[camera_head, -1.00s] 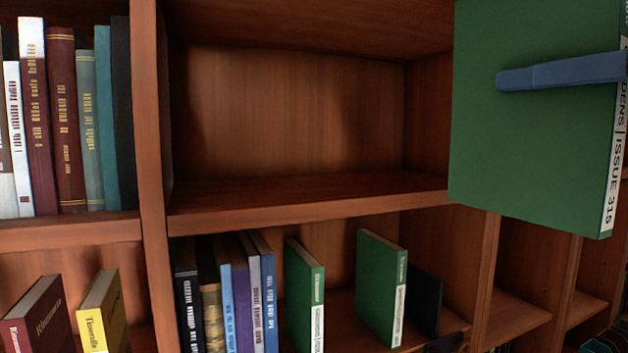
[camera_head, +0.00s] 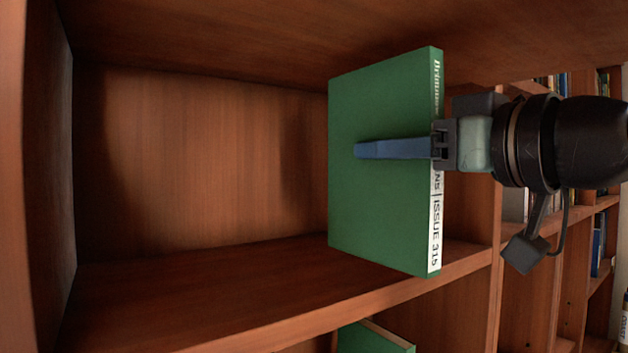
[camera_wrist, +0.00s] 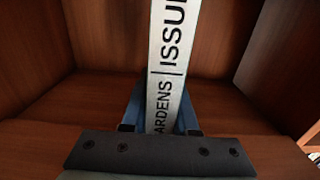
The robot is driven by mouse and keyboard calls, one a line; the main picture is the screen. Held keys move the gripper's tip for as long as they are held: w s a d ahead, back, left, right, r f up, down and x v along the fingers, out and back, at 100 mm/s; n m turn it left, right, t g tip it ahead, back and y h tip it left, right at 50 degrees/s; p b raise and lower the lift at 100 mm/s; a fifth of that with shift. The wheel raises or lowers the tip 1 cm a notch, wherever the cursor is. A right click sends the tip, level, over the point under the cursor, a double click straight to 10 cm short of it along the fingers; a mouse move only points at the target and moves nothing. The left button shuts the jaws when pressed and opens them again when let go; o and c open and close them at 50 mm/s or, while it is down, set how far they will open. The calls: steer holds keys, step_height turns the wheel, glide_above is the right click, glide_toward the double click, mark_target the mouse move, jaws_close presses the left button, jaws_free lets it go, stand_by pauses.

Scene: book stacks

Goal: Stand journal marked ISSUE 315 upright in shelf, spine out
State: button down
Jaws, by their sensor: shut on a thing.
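The green journal marked ISSUE 315 (camera_head: 380,205) is upright at the right part of the empty upper compartment in the head view. Its white-labelled spine faces outward, toward my gripper. My gripper (camera_head: 395,148) is shut on the journal, with one blue finger across its near cover. The wrist view shows the spine label (camera_wrist: 172,60) between the two blue fingers (camera_wrist: 160,108). The journal appears to be inside the shelf opening (camera_head: 190,300), its spine near the front edge. I cannot tell whether its bottom touches the shelf board.
The compartment to the left of the journal is bare, back to its rear panel (camera_head: 190,165). A left upright (camera_head: 40,180) and a right divider (camera_head: 480,200) bound it. Another green book (camera_head: 370,338) stands in the compartment below.

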steer(key=w+a+f+p, duration=0.3)
steer(key=w+a+p, duration=0.4)
steer(key=w, duration=0.2)
steer(key=shift+w+f, duration=0.15)
steer(key=shift+w, duration=0.25)
steer(key=shift+f, duration=0.15)
steer(key=c, duration=0.7)
jaws_free()
steer(key=shift+s, duration=0.1)
